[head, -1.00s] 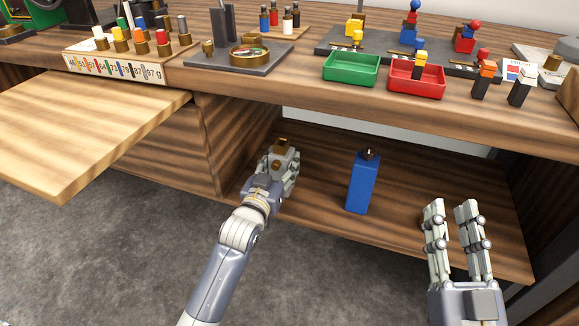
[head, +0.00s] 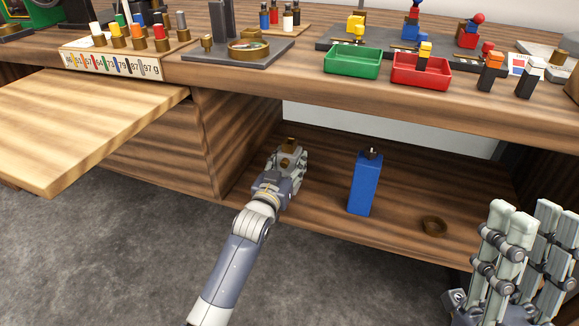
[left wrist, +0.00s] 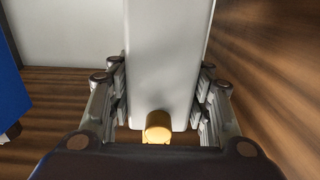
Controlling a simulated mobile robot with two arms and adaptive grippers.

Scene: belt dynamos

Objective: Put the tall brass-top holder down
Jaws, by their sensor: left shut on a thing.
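The tall brass-top holder (head: 290,148) is a pale grey-white block with a small brass piece on top. In the left wrist view the holder (left wrist: 168,60) runs between the fingers, with its brass knob at the near end. My left gripper (head: 287,162) is shut on it, low in the opening under the bench, at the lower shelf's left side. The fingers hide much of the holder in the head view. I cannot tell whether its base touches the shelf. My right gripper (head: 528,225) is open and empty at the lower right.
A blue block (head: 361,185) with a dark top stands on the lower shelf (head: 325,205), right of the holder. A wooden side panel (head: 235,135) bounds the left. Green (head: 352,62) and red (head: 420,71) trays sit above.

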